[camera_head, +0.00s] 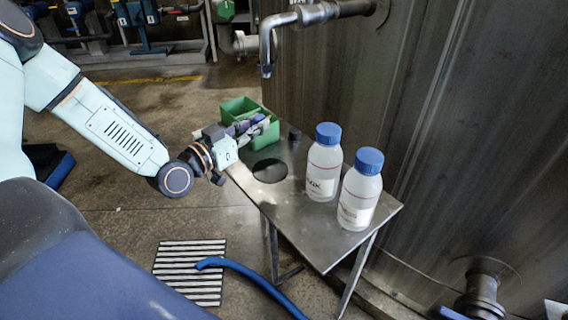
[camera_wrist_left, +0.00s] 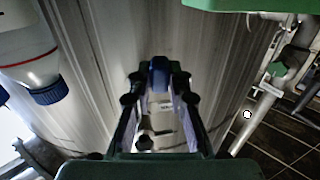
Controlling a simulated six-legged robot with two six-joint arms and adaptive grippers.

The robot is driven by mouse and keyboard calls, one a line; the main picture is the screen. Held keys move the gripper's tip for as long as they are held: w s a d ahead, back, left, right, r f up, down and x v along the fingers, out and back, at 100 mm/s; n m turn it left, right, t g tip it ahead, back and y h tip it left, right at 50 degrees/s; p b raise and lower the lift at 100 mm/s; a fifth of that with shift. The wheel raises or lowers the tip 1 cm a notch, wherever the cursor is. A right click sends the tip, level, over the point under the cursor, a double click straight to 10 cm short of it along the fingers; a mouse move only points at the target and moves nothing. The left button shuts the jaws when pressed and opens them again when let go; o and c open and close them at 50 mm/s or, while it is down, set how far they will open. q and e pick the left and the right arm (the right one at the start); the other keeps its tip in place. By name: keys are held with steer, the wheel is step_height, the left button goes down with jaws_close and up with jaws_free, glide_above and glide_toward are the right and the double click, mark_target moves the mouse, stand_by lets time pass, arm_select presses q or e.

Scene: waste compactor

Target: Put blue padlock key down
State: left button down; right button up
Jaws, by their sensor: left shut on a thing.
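My left gripper (camera_head: 258,125) reaches in from the left to the green open-topped box (camera_head: 236,106) at the table's far-left end. Its fingers overlap the box's front side in the head view. In the left wrist view the gripper (camera_wrist_left: 160,80) is shut on a small blue thing (camera_wrist_left: 159,72) between the fingertips, which looks like the blue padlock key. Its shape is mostly hidden by the fingers. I cannot tell whether it touches the box. My right gripper is out of view.
Two blue-capped bottles (camera_head: 324,165) (camera_head: 359,192) stand on the metal table (camera_head: 318,234). The table has a round dark hole (camera_head: 270,171). A bent metal pipe (camera_head: 268,45) hangs above. A blue hose (camera_head: 250,274) and floor grate (camera_head: 190,262) lie in front.

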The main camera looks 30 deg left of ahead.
arm_select(q)
steer(key=f, duration=0.1)
steer(key=b, duration=0.4)
glide_above(259, 168)
step_height(259, 168, down, 6)
steer(key=shift+w, duration=0.1)
steer(key=shift+a+f+b, duration=0.1)
steer(key=shift+f+b, duration=0.3)
steer(key=shift+f, duration=0.25)
steer(key=shift+f+b, duration=0.7)
steer(key=shift+f, duration=0.65)
steer(key=shift+r, duration=0.1)
steer(key=c, duration=1.5)
jaws_free()
steer(key=shift+f, duration=0.2)
steer(key=shift+c, duration=0.2)
steer(key=shift+o, duration=1.4)
